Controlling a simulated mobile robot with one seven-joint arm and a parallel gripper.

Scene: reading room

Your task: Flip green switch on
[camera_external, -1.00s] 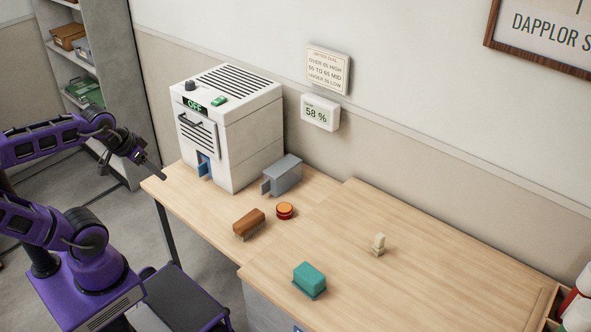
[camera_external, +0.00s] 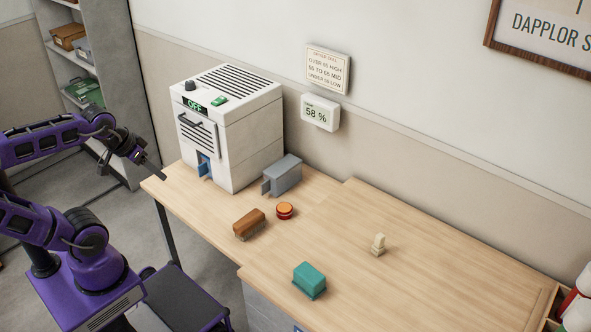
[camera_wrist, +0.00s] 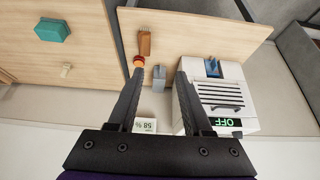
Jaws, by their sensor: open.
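The green switch (camera_external: 219,100) is on top of the white box-shaped machine (camera_external: 237,135), near its front edge. The machine stands at the left end of the wooden desk, and its display (camera_external: 194,105) reads "OFF". My gripper (camera_external: 155,172) is open and empty, in the air to the left of the machine and lower than its top. In the wrist view my two fingers (camera_wrist: 156,72) are spread apart, with the machine (camera_wrist: 222,95) beyond the right finger, upside down. The green switch is not visible in the wrist view.
A dark knob (camera_external: 190,85) sits beside the switch. On the desk are a grey metal block (camera_external: 283,175), an orange-red round item (camera_external: 285,210), a brown brush (camera_external: 249,224), a teal block (camera_external: 309,280) and a cream piece (camera_external: 379,243). A wall meter (camera_external: 320,113) reads 58 %.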

